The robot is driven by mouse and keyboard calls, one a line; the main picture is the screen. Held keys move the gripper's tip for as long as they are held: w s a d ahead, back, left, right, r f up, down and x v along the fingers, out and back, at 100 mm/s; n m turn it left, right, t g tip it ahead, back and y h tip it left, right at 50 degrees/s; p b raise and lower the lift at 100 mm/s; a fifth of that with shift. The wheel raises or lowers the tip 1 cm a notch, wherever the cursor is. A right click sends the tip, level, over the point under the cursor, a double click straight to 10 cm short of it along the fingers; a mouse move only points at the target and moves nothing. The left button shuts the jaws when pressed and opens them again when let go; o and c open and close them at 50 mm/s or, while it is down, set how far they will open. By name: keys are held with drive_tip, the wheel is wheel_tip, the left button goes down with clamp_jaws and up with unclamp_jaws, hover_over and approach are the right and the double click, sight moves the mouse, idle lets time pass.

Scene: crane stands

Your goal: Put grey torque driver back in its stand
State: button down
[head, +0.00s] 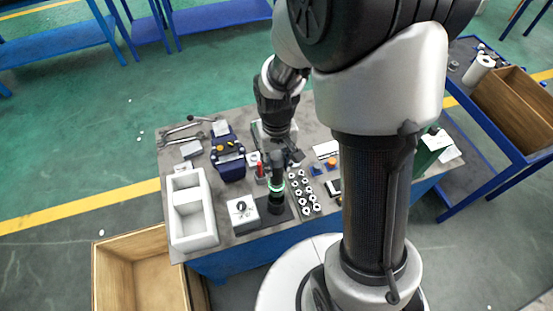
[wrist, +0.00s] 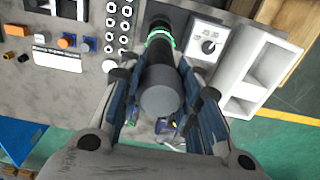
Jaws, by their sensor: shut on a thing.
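The grey torque driver (head: 277,166) is a dark cylinder standing close to upright over the workbench. Its round grey end (wrist: 161,98) faces the camera in the wrist view. My gripper (head: 290,158) is shut on it, with a finger on either side in the wrist view (wrist: 163,105). A green ring (head: 276,187) shows around the lower part of the cylinder. Below it is the stand, a black base (head: 288,215) on the bench near the front edge. The driver is lined up over the stand; I cannot tell how far its lower end sits in it.
A white box with a dial (head: 243,213) stands just left of the stand. A rack of several round sockets (head: 303,190) is close on the right. A white two-compartment tray (head: 190,208), a blue caddy (head: 229,160) and wrenches lie farther left.

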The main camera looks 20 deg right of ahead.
sight(277, 177)
drive_tip(key=shift+f+b, duration=3.2)
drive_tip(key=shift+f, duration=0.9)
drive_tip(key=c, duration=1.1)
unclamp_jaws()
drive_tip(key=shift+r+p, duration=2.2)
drive_tip(key=shift+r, duration=0.4)
wheel_tip(277, 177, up, 12)
drive_tip(key=shift+r, duration=0.1)
